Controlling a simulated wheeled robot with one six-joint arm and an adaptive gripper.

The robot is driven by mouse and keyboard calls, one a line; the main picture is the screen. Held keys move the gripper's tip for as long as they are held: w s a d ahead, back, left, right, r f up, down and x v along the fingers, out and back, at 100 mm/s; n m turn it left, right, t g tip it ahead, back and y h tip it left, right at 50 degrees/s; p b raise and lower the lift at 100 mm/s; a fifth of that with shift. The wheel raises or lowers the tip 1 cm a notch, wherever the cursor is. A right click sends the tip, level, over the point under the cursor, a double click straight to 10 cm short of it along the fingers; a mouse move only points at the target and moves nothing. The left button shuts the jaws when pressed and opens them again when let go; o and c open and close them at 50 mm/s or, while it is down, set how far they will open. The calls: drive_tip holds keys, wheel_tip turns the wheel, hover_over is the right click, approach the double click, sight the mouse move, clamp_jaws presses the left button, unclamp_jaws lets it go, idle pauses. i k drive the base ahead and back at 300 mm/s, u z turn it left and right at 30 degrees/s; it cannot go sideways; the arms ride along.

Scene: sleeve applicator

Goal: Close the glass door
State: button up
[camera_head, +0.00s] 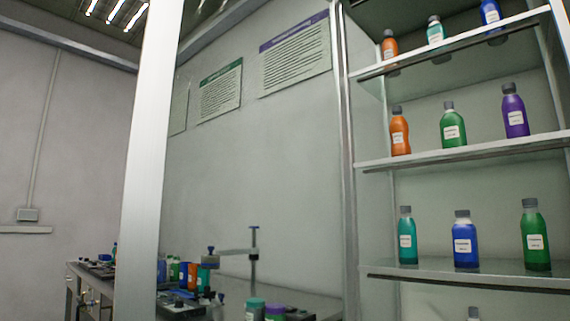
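A tall cabinet with a metal frame (349,170) fills the right side of the view, and its shelves (470,150) face me. The shelves hold several capped bottles in orange, teal, green, blue and purple. A broad pale upright post (147,160) stands close to me on the left, cut off at top and bottom. It may be the outer frame of the glass door standing open, but I cannot tell for sure. No glass pane or handle shows clearly. My gripper is not in view.
Behind and low lies a workbench (300,297) with several bottles, a stand (253,260) and small equipment. Another table (88,278) is at the lower left. Posters (295,55) hang on the grey back wall. The floor is not visible.

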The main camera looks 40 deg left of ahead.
sight(135, 284)
drive_tip(key=z, duration=2.6)
drive_tip(key=k, duration=2.85)
drive_tip(key=u, duration=0.65)
drive_tip(key=k, duration=0.75)
drive_tip(key=z, duration=0.1)
